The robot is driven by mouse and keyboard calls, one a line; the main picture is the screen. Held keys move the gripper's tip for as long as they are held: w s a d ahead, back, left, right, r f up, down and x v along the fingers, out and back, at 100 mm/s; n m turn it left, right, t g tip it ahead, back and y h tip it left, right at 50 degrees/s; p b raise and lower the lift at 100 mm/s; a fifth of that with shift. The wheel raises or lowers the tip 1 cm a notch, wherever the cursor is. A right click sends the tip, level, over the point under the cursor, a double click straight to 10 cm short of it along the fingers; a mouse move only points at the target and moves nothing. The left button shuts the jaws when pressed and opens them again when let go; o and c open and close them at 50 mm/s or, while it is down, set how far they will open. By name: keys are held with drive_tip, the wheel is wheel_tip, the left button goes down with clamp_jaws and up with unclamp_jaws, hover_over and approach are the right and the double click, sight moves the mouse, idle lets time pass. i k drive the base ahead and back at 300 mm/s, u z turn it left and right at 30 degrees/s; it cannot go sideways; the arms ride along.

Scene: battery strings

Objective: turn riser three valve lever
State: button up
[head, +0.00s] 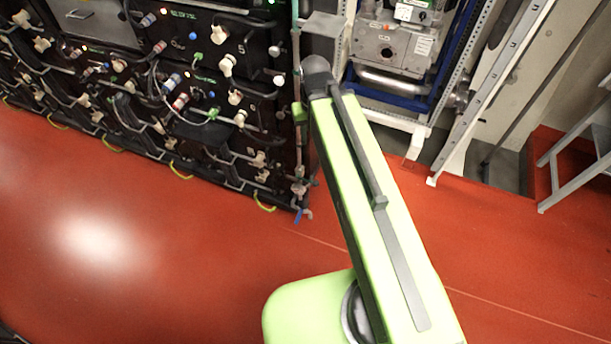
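A thin vertical riser pipe (296,75) runs down the right end of the black battery rack. A small blue lever (302,215) sits at the foot of this pipe, just above the red floor. I cannot tell whether this is riser three or its valve lever. My green arm rises from the bottom of the head view and ends in a dark grey joint beside the pipe. My gripper does not show; the arm's far part is hidden behind the upper link. A small green piece beside the pipe is too unclear to identify.
The battery rack (130,120) with cables and white connectors fills the upper left. A grey metal unit (395,45) in a blue frame stands behind my arm. A ladder-like rail (495,85) leans at the right, near grey steps (580,150). The red floor (190,290) is clear at left.

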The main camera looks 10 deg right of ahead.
sight(315, 182)
drive_tip(key=z, duration=0.35)
drive_tip(key=k, duration=0.65)
drive_tip(key=u, duration=2.55)
drive_tip(key=k, duration=0.3)
drive_tip(key=u, duration=0.1)
